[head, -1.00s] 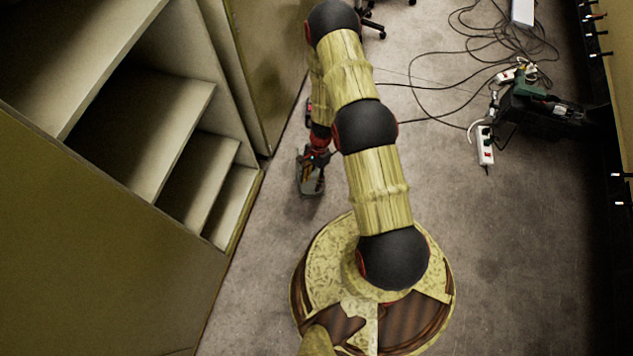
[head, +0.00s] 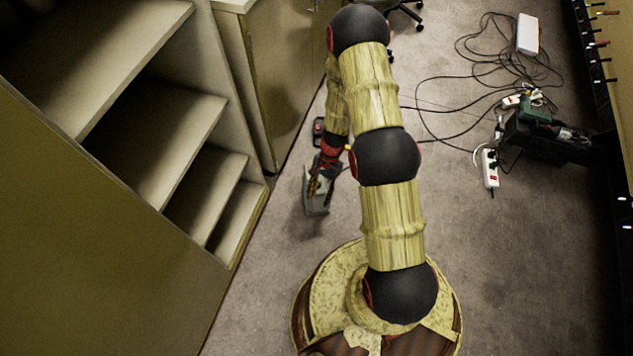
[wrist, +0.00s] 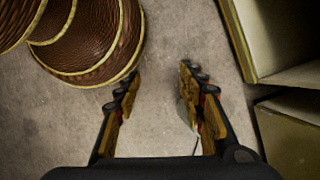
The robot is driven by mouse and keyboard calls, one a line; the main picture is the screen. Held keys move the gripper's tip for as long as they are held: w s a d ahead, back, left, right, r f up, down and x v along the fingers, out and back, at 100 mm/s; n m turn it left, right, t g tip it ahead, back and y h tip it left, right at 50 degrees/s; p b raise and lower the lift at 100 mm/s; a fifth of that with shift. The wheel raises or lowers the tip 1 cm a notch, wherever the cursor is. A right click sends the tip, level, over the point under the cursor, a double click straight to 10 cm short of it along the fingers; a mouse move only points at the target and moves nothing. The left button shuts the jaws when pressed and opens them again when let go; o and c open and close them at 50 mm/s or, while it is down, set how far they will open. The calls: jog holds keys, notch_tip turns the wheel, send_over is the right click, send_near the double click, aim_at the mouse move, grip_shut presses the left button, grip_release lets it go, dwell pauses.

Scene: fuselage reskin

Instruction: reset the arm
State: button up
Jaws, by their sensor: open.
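My arm reaches up the head view from my round base and bends down at its far end. My gripper (head: 316,190) hangs over the floor left of the arm, beside the shelf unit. In the wrist view my gripper (wrist: 158,85) is open, its two fingers well apart with bare floor showing between their tips. A small pale grey shape shows beside the right finger; I cannot tell what it is. No held object is clear between the fingers.
An open shelf unit (head: 180,135) and a cabinet (head: 275,75) line the left. A power strip (head: 489,168), loose cables (head: 470,80) and a dark crate (head: 530,138) with tools lie on the floor at right. Grey floor (head: 500,260) is clear at lower right.

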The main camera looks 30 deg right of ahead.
jog(key=s+a+r+n+t+h, duration=0.1)
jog(key=s+r+n, duration=0.3)
jog(key=r, duration=1.5)
jog(key=s+a+r+n+t+h+p, duration=0.1)
jog(key=s+r+n+t, duration=0.3)
jog(key=r, duration=1.5)
jog(key=s+a+r+n+t+h+p, duration=0.1)
jog(key=s+r, duration=0.5)
jog(key=r, duration=1.2)
jog(key=a+n+t, duration=0.1)
jog(key=n+t, duration=0.1)
jog(key=n, duration=0.1)
jog(key=shift+a+r+n+h, duration=0.3)
jog(key=shift+r, duration=0.1)
jog(key=shift+c, duration=0.5)
